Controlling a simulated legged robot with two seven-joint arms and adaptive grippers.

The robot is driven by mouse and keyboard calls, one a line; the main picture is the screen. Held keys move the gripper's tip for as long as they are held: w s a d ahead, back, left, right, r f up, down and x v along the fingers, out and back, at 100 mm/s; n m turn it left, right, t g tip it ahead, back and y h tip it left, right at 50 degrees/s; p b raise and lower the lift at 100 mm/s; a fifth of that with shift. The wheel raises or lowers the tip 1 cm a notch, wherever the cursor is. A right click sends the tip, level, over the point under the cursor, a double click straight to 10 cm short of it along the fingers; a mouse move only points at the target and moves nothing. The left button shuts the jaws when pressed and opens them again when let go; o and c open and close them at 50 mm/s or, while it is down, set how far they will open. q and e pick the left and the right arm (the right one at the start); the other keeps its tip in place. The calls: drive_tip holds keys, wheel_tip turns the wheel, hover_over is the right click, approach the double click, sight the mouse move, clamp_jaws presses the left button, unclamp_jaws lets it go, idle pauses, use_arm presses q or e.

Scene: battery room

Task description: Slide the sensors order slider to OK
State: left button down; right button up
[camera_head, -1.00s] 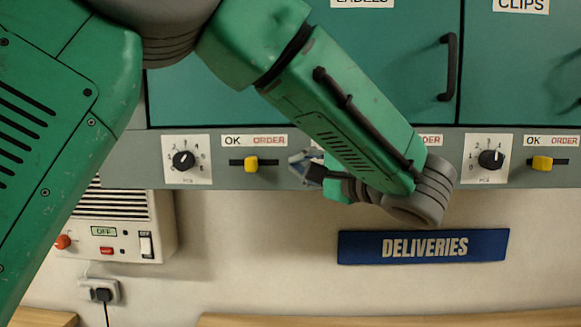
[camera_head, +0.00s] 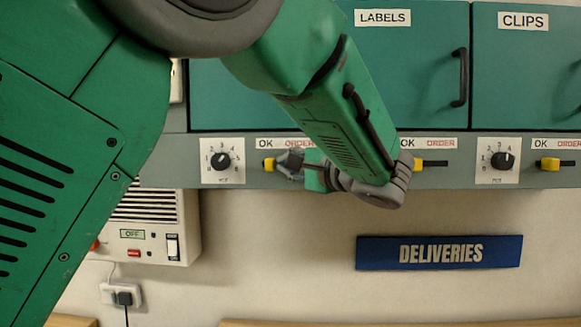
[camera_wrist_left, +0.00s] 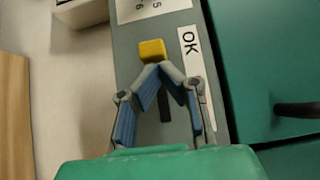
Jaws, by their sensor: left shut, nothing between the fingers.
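A yellow slider knob (camera_head: 269,164) sits at the left end of its track, under the word OK of its OK/ORDER label (camera_head: 285,143). In the left wrist view the knob (camera_wrist_left: 152,50) is just beyond my fingertips, beside the OK lettering (camera_wrist_left: 189,42). My left gripper (camera_head: 288,163) is at the knob's right side; in the wrist view its fingers (camera_wrist_left: 160,69) come together, shut and empty, touching or almost touching the knob. The dark slot shows below the fingers. No SENSORS sign is visible; my arm covers part of the panel. My right gripper is out of view.
Another yellow slider (camera_head: 418,164) is partly behind my wrist, and a third (camera_head: 550,164) is at the right. Dials (camera_head: 222,161) sit on the grey panel strip. Green LABELS and CLIPS cupboards (camera_head: 525,70) with handles are above. A blue DELIVERIES sign (camera_head: 440,252) is below.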

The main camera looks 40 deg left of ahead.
sight(277, 115)
use_arm(q)
drive_tip(key=shift+w+a+f, duration=0.15)
drive_tip(key=shift+a+f, duration=0.05)
drive_tip(key=shift+a, duration=0.2)
drive_tip(key=shift+w+a, duration=0.1)
drive_tip(key=shift+a, duration=0.15)
drive_tip(key=r, duration=0.9)
drive_tip(key=shift+s+d+r, duration=0.2)
drive_tip(key=shift+d, duration=0.2)
drive_tip(key=shift+w+r, duration=0.25)
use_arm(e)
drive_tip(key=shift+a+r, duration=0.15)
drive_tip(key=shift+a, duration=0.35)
use_arm(q)
drive_tip(key=shift+s, duration=0.1)
